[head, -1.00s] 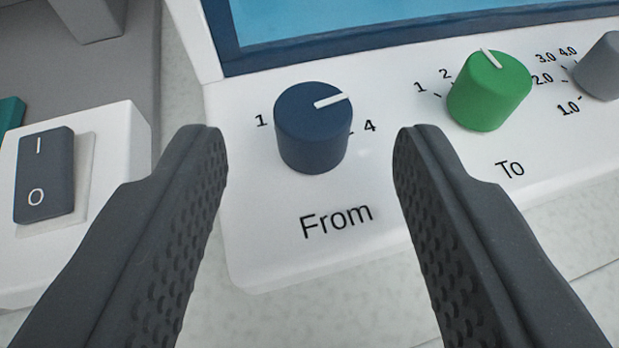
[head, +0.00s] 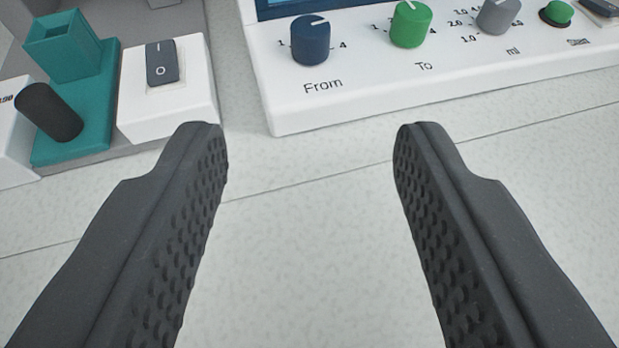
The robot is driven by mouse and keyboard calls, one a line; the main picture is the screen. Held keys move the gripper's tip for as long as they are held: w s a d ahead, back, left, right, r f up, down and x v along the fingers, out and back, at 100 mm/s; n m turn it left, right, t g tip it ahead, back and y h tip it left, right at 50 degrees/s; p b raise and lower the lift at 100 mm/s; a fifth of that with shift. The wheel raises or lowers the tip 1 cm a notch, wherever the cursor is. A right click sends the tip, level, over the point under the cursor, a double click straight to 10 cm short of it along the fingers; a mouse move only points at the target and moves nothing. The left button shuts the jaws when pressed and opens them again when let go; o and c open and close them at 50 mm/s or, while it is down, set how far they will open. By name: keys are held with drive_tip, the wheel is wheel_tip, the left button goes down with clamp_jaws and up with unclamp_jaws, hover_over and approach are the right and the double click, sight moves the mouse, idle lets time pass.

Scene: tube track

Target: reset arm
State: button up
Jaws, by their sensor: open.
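My gripper (head: 310,128) is open and empty, its two dark textured fingers wide apart over the pale speckled worktop (head: 310,260). The white control panel (head: 350,110) is beyond the fingertips, apart from them. The blue From knob (head: 311,44) stands on it with its white mark toward the upper right. The green To knob (head: 411,26) is to its right, with its mark near the top. Nothing is between the fingers but bare worktop.
A grey knob (head: 498,16) and a green button (head: 556,13) are farther right on the panel. At the left are a white box with a rocker switch (head: 162,64), a teal holder (head: 72,140) and a black cylinder (head: 50,112). The worktop in front is clear.

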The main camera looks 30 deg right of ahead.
idle(0.3)
drive_tip(key=w+a+r+n+t+y+b, duration=0.1)
drive_tip(key=w+a+r+t+y+b, duration=0.15)
drive_tip(key=r, duration=0.85)
drive_tip(key=w+a+r+t+y+b, duration=0.15)
drive_tip(key=w+r+y, duration=0.25)
drive_tip(key=r, duration=0.8)
drive_tip(key=s+r+n+y+b, duration=0.1)
drive_tip(key=s+r+n+y, duration=0.15)
drive_tip(key=r, duration=0.45)
drive_tip(key=s+r+n+y+b, duration=0.1)
drive_tip(key=s+r+b, duration=0.15)
drive_tip(key=r, duration=0.45)
drive_tip(key=s+d+r+h+b, duration=0.1)
drive_tip(key=s+d+r, duration=0.3)
drive_tip(key=s, duration=0.3)
drive_tip(key=s+d+r+n+h+b, duration=0.1)
drive_tip(key=s+d+r, duration=0.2)
drive_tip(key=s+r, duration=0.3)
drive_tip(key=s+d+r+h+b, duration=0.1)
drive_tip(key=s+d+r, duration=0.3)
drive_tip(key=s, duration=0.5)
drive_tip(key=shift+d+r+n, duration=0.3)
drive_tip(key=shift+r+n, duration=0.05)
drive_tip(key=shift+r, duration=0.1)
drive_tip(key=shift+c, duration=0.4)
